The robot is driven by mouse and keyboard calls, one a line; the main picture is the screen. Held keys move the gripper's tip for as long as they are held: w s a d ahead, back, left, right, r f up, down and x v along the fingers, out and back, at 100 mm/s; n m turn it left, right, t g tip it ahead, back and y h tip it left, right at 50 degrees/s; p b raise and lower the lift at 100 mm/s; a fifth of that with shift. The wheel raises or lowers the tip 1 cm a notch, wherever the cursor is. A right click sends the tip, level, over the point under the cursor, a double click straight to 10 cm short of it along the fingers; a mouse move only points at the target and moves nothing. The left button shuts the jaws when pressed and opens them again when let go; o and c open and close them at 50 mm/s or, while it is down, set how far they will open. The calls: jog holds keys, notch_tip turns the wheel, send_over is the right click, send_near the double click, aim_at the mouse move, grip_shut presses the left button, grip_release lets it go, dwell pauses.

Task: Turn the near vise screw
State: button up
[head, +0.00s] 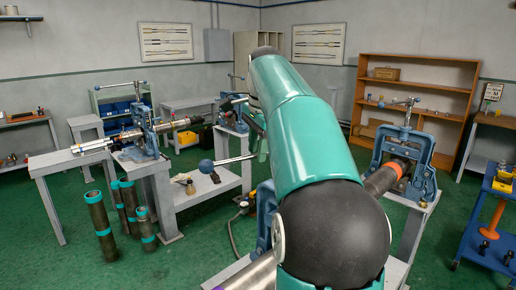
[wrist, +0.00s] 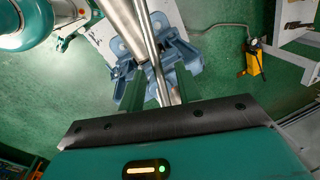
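The near blue vise (head: 266,214) is mostly hidden behind my teal arm in the head view. A bar handle with a round blue knob (head: 206,166) sticks out to the left beside my arm. In the wrist view the blue vise body (wrist: 180,52) lies beyond my gripper (wrist: 157,92). Its green fingers stand apart. A thin metal bar (wrist: 153,50) and a thicker pale pipe (wrist: 122,22) run down the picture toward the fingers. The bar appears in line with the gap between the fingers; I cannot tell whether they touch it. The screw itself is not clearly visible.
Another blue vise (head: 404,165) holds an orange-banded pipe at right. A third vise (head: 140,130) stands on the left bench. Several dark pipes with teal bands (head: 101,225) stand on the floor. A blue cart (head: 487,235) is at far right. Green floor is open between benches.

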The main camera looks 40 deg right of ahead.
jog(key=shift+s+r, duration=0.15)
jog(key=shift+s, duration=0.1)
jog(key=shift+w, duration=0.3)
jog(key=c, duration=0.3)
jog(key=shift+s, duration=0.1)
grip_shut()
